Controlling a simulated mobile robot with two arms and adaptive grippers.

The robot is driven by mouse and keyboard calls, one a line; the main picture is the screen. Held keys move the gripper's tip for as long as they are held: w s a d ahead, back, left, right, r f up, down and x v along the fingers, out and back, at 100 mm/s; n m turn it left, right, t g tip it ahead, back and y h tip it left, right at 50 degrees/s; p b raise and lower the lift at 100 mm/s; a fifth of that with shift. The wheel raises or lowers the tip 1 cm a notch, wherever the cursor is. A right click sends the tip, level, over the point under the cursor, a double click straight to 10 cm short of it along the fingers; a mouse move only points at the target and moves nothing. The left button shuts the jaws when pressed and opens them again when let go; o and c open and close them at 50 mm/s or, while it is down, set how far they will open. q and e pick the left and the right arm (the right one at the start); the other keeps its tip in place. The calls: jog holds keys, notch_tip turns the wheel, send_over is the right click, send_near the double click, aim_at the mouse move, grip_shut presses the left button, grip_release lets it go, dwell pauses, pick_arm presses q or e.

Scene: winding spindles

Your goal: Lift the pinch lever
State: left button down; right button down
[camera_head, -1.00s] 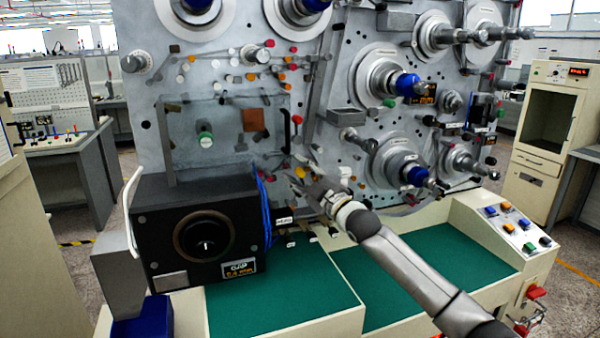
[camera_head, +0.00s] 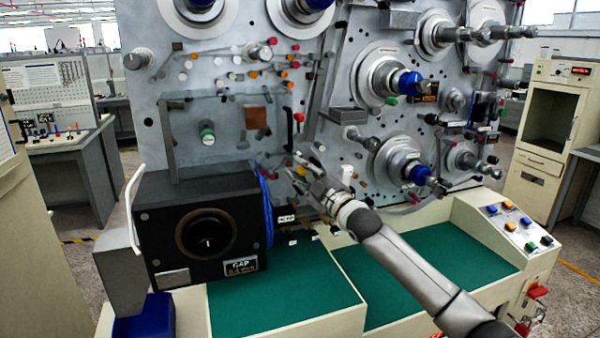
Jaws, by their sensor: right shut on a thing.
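My right gripper (camera_head: 306,160) is at the lower middle of the grey upright machine panel (camera_head: 228,160), just right of the black gap unit. Its fingers point up and to the left. It is shut on a small part at the panel, which I take to be the pinch lever; the fingers hide most of it, so its shape and tilt are hard to make out. A red knob (camera_head: 299,117) on the panel is above the fingertips and apart from them. My left gripper is not in view.
Spindles and hubs (camera_head: 404,167) jut out at right.

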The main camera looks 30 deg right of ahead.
jog(key=shift+s+d+r+m, duration=0.1)
jog(key=shift+d+r+m, duration=0.25)
jog(key=shift+m, duration=0.05)
jog(key=shift+s+d+f+m+t+h+b, duration=0.3)
jog(key=shift+d+m+h, duration=0.7)
jog(key=shift+m, duration=1.35)
jog(key=shift+s+d+f+m+t+h+b, duration=0.1)
jog(key=shift+d+m+h+b, duration=0.35)
jog(key=shift+m+h, duration=1.4)
jog(key=shift+s+d+f+m+t+h+b, duration=0.2)
jog(key=shift+d+m+h, duration=0.65)
jog(key=shift+m, duration=1.95)
jog(key=shift+d, duration=0.1)
jog(key=c, duration=1.5)
grip_release()
jog(key=shift+o, duration=0.8)
jog(key=shift+s+d+f, duration=0.1)
jog(key=shift+d, duration=0.1)
jog(key=shift+a, duration=0.2)
